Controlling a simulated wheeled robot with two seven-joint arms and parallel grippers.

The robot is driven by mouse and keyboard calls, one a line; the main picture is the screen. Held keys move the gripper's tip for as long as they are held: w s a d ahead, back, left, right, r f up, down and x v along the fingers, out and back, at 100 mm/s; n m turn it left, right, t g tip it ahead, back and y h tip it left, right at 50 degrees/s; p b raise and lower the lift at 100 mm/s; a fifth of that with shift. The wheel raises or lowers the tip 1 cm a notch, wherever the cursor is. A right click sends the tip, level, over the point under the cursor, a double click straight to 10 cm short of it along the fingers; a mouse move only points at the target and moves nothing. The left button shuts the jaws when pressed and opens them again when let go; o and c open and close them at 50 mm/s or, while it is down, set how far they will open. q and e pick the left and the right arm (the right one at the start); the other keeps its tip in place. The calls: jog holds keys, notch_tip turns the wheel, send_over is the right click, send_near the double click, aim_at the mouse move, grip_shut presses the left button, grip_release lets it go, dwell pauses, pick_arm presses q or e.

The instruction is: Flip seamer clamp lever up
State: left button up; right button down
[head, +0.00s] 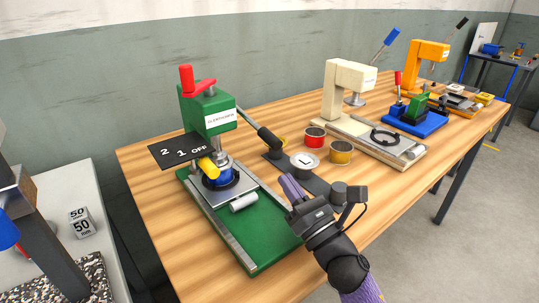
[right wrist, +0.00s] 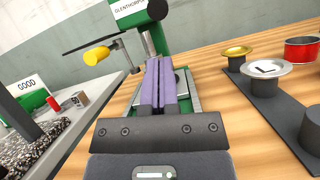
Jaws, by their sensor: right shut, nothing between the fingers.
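The green seamer (head: 208,112) stands at the left of the wooden bench, on a green base (head: 262,238); part of it shows in the right wrist view (right wrist: 128,15). It has a red handle (head: 203,86) on top, a yellow-ended lever (head: 208,168) low at the front beside a "2 1 OFF" plate (head: 172,152), and a black-gripped lever (head: 270,138) slanting down on its right. I cannot tell which is the clamp lever. My right gripper (head: 292,187), with purple fingers, is shut and empty, right of the base, apart from all levers. My left gripper is not in view.
A cream press (head: 345,92) stands beyond. A grey table (head: 88,190) is at left. The bench's front edge is near my arm.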

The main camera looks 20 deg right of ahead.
send_near(254, 125)
jog(key=w, duration=0.1)
jog(key=w+a, duration=0.1)
jog(key=w, duration=0.1)
jog(key=shift+w+f, duration=0.2)
jog(key=shift+w, duration=0.1)
jog(key=shift+r, duration=0.1)
